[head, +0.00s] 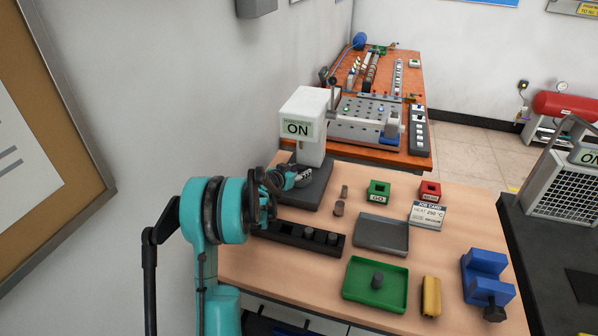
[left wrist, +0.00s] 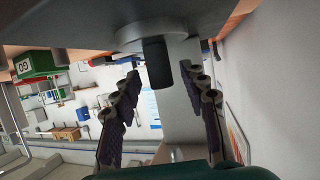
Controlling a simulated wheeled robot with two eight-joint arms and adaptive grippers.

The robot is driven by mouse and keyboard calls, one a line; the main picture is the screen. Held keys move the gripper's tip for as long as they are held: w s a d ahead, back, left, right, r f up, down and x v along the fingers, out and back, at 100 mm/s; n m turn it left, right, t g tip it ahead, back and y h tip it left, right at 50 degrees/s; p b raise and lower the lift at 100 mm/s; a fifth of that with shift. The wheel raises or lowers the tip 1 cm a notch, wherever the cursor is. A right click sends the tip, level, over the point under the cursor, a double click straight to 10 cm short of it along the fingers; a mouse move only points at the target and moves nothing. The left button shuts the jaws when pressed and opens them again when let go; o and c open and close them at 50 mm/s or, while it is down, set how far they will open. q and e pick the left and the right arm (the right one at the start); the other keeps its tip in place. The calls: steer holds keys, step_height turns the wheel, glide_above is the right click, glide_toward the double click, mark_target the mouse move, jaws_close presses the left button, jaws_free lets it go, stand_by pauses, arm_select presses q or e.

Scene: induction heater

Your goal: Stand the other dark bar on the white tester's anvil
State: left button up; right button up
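The white tester (head: 303,118) has an "ON" label and stands on a dark base (head: 312,190). In the left wrist view, which is upside down, a dark bar (left wrist: 154,63) stands on the round grey anvil (left wrist: 150,37). My left gripper (head: 302,178) is at the tester; in its wrist view the two fingers (left wrist: 160,75) are spread, one on each side of the bar with gaps. In the head view the gripper hides the anvil. My right gripper is not in view.
A black rack (head: 280,234) with short dark cylinders lies in front of the tester. A grey tray (head: 381,235), green box (head: 379,192), red box (head: 430,191), job card (head: 427,215), yellow block (head: 431,296) and blue vise (head: 485,275) stand to the right.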

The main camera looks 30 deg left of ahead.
arm_select(q)
steer(key=shift+r, duration=0.1)
steer(key=shift+r+p, duration=0.35)
steer(key=shift+p, duration=0.1)
steer(key=p+v, duration=0.2)
steer(key=v, duration=1)
steer(key=s+d+r+g+h, duration=0.15)
steer(key=s+d, duration=0.25)
steer(key=d, duration=0.6)
steer(key=s+d+r+g, duration=0.2)
steer(key=s+d+r, duration=0.15)
steer(key=d, duration=0.55)
steer(key=s+d+g, duration=0.1)
steer(key=s+d, duration=0.2)
steer(key=s, duration=0.3)
steer(key=s+d+f+g+y, duration=0.1)
steer(key=s+d, duration=0.2)
steer(key=s, duration=0.3)
steer(key=s+d+f+g, duration=0.1)
steer(key=s+d, duration=0.2)
steer(key=s, duration=0.4)
steer(key=shift+f, duration=0.25)
steer(key=shift+d, duration=0.1)
steer(key=shift+c, duration=0.2)
